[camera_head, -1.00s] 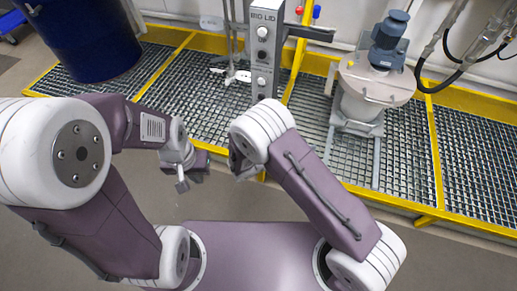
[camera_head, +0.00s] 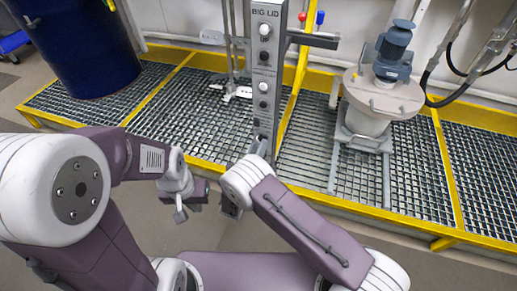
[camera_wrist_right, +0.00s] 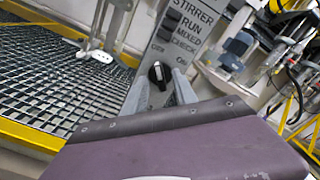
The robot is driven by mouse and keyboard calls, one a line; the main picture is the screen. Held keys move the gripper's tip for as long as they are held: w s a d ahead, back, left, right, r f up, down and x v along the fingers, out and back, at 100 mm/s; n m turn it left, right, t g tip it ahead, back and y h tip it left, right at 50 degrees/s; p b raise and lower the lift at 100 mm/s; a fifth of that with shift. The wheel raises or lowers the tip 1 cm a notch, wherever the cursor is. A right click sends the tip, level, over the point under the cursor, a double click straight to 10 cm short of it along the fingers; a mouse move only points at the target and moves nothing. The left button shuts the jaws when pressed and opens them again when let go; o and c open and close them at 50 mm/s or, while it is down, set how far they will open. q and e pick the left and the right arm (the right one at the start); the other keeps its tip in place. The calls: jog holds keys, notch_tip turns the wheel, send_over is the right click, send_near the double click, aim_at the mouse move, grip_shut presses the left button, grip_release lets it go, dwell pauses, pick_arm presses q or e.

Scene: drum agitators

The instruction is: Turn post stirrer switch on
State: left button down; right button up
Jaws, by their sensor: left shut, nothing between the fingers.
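The post stirrer (camera_head: 266,75) is a grey upright panel with several round switches, standing on the grating in the head view. In the right wrist view a black rotary switch (camera_wrist_right: 158,74) sits on its label panel, under the words STIRRER RUN MIXED CHECK. In the head view my right wrist hides the post's foot. My left gripper (camera_head: 180,207) is shut and empty, left of the right one.
A dark blue drum (camera_head: 82,45) stands at the back left. A lidded vessel with a blue motor (camera_head: 395,45) stands right of the post. Hoses hang at the right.

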jog(key=shift+w+d, duration=0.1)
jog(key=shift+w, duration=0.25)
jog(key=shift+c, duration=0.3)
grip_shut()
